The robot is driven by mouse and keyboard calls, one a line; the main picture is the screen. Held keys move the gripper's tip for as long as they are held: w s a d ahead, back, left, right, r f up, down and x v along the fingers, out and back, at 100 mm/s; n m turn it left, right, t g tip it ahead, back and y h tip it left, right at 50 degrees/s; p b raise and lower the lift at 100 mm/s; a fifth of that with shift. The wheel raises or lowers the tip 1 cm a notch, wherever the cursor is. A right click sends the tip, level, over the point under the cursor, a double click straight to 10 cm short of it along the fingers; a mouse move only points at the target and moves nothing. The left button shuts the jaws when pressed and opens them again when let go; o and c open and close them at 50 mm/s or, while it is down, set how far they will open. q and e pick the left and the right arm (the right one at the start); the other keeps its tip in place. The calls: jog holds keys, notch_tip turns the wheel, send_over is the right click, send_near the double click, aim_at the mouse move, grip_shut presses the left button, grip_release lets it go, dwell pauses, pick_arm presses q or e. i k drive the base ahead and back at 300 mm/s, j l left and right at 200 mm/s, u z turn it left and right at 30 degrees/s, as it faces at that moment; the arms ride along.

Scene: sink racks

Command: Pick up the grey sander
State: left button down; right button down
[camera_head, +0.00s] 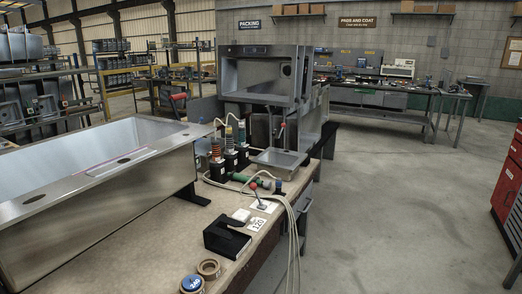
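I cannot tell for sure which thing is the grey sander. Several upright tools with hoses stand in black holders on the workbench, among them one with an orange coiled part (216,150) and a green-topped one (241,132). A green cylindrical tool (252,181) lies in front of them. Neither of my grippers is in view.
A large steel sink (95,175) fills the left of the workbench (150,252). Another steel sink unit (262,75) stands upright behind. Pale hoses (293,235) hang over the right edge. A red cabinet (508,185) stands far right. The floor (400,210) between is clear.

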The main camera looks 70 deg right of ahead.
aim_at(230, 152)
jog(key=z, duration=2.15)
jog(key=i+l, duration=0.2)
jog(key=i+l+u, duration=0.1)
jog(key=i+l, duration=0.15)
jog(key=l, duration=0.15)
jog(key=i+l, duration=0.2)
jog(key=l, duration=0.15)
jog(key=i+l+u, duration=0.2)
jog(key=i+l, duration=0.2)
jog(key=l, duration=0.25)
jog(key=i+l, duration=0.15)
jog(key=l, duration=0.2)
jog(key=i+l+u, duration=0.1)
jog(key=l, duration=0.3)
jog(key=i+l, duration=0.3)
